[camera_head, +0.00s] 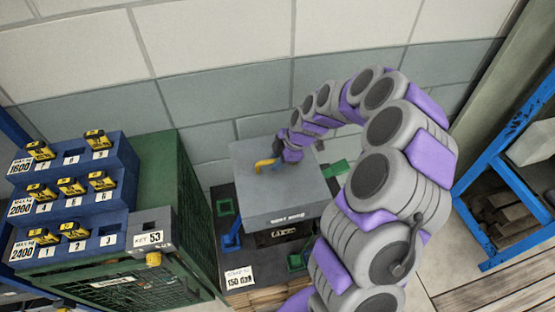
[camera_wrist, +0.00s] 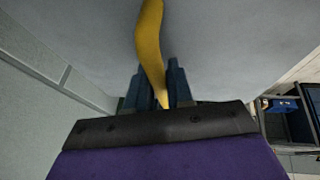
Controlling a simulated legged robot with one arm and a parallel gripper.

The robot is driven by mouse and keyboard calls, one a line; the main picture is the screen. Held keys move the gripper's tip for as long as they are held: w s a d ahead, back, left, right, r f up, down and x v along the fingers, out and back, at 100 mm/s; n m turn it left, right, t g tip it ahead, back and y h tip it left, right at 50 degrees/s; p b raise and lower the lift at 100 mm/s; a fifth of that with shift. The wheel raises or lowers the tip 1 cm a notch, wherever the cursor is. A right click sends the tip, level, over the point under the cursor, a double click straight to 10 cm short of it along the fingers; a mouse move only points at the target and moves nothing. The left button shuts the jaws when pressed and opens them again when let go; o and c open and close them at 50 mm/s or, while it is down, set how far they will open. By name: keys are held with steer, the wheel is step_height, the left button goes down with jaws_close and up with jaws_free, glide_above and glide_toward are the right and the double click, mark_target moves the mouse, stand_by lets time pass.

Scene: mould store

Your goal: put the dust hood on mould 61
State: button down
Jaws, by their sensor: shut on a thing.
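The dust hood (camera_head: 272,201), a large grey box, is in the middle of the head view. Its yellow handle (camera_head: 264,163) stands on its top and also shows in the wrist view (camera_wrist: 150,40). My gripper (camera_head: 281,158) is shut on this handle; in the wrist view its two dark fingers (camera_wrist: 154,90) lie on both sides of it. A dark block (camera_head: 280,236), perhaps mould 61, shows below the hood's front edge; its markings are too small to read. The hood hides most of it. I cannot tell whether the hood rests on it or hangs above.
Blue (camera_head: 231,236) and green (camera_head: 297,262) brackets stand around the dark block. On the left are a blue stepped rack (camera_head: 122,185) with numbered yellow-black pieces, a grey "KEY 53" box (camera_head: 152,222) and a green mesh cage (camera_head: 188,215). A blue rack (camera_head: 497,262) stands right; the wall is behind.

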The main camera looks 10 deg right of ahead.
steer(key=shift+a+r+p, duration=0.15)
steer(key=shift+a+p, duration=0.25)
steer(key=shift+a+r+p, duration=0.15)
steer(key=shift+a+p, duration=0.05)
steer(key=shift+p, duration=0.7)
steer(key=shift+d+p, duration=0.6)
steer(key=shift+a+p, duration=0.3)
steer(key=shift+a, duration=0.05)
steer(key=shift+a+f+b, duration=0.15)
steer(key=shift+f+b, duration=0.25)
steer(key=shift+f, duration=0.2)
steer(key=shift+d+f+b, duration=0.2)
steer(key=shift+f+b, duration=0.25)
steer(key=shift+d+f+b, duration=0.2)
steer(key=shift+f+b, duration=0.2)
steer(key=shift+f, duration=0.05)
steer(key=shift+b+x, duration=0.75)
steer(key=shift+x, duration=0.1)
steer(key=shift+s+d, duration=0.1)
steer(key=shift+s, duration=0.05)
steer(key=shift+d, duration=0.1)
